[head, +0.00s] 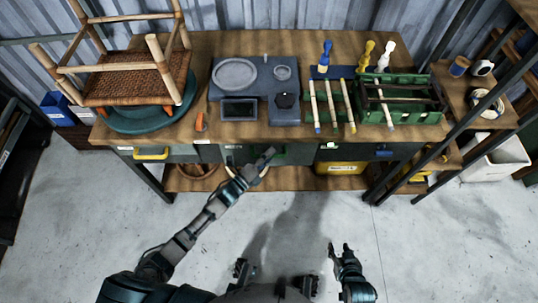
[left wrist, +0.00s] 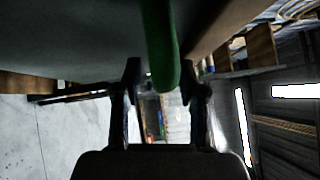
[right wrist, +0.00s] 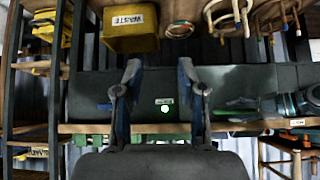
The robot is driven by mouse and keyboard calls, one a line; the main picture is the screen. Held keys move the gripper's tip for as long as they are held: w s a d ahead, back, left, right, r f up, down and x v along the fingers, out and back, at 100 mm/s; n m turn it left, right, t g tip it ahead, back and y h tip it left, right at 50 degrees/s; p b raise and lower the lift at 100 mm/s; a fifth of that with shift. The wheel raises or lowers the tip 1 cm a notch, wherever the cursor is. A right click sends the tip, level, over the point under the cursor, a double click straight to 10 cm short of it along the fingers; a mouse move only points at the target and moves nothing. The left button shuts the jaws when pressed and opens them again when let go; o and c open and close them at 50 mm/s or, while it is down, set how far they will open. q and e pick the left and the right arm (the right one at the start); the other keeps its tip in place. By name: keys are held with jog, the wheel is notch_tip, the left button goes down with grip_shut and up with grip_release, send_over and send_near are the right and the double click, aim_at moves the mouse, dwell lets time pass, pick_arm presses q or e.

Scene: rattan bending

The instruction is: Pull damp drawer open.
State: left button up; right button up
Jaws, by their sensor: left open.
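The workbench has a row of grey drawers under its top. The middle drawer (head: 232,156) has a green handle (head: 283,151), partly hidden behind my left gripper (head: 268,154). In the left wrist view the green handle (left wrist: 162,45) extends between the two spread fingers of that gripper (left wrist: 160,76); it is not clamped. The drawer labels are too small to read in the head view, so I cannot tell which is marked damp. My right gripper (head: 339,248) is open and empty, low in front of the bench; its fingers are apart in the right wrist view (right wrist: 159,75).
The left drawer has a yellow handle (head: 151,153). A rattan chair (head: 125,75), a grey fixture (head: 255,85) and a green crate (head: 400,100) stand on the bench. A yellow waste bin (right wrist: 130,28) is on the lower shelf. The floor (head: 440,250) in front is clear.

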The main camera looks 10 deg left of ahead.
pick_arm(q)
grip_shut()
jog(key=shift+s+f, duration=0.1)
pick_arm(e)
jog(key=s+d+f+g+h+p, duration=0.2)
jog(key=s+d+g+p, duration=0.15)
jog(key=s+g, duration=0.45)
pick_arm(q)
jog(key=s+d+p, duration=0.1)
jog(key=s+d, duration=0.1)
jog(key=s, duration=0.8)
jog(key=s+d+p, duration=0.2)
jog(key=s, duration=0.7)
jog(key=shift+s+d+f, duration=0.15)
jog(key=shift+s+d, duration=0.15)
jog(key=shift+s, duration=0.05)
pick_arm(e)
notch_tip(320, 180, down, 10)
jog(key=s+t, duration=0.1)
jog(key=t, duration=0.1)
jog(key=shift+a, duration=0.3)
jog(key=shift+s+r, duration=0.1)
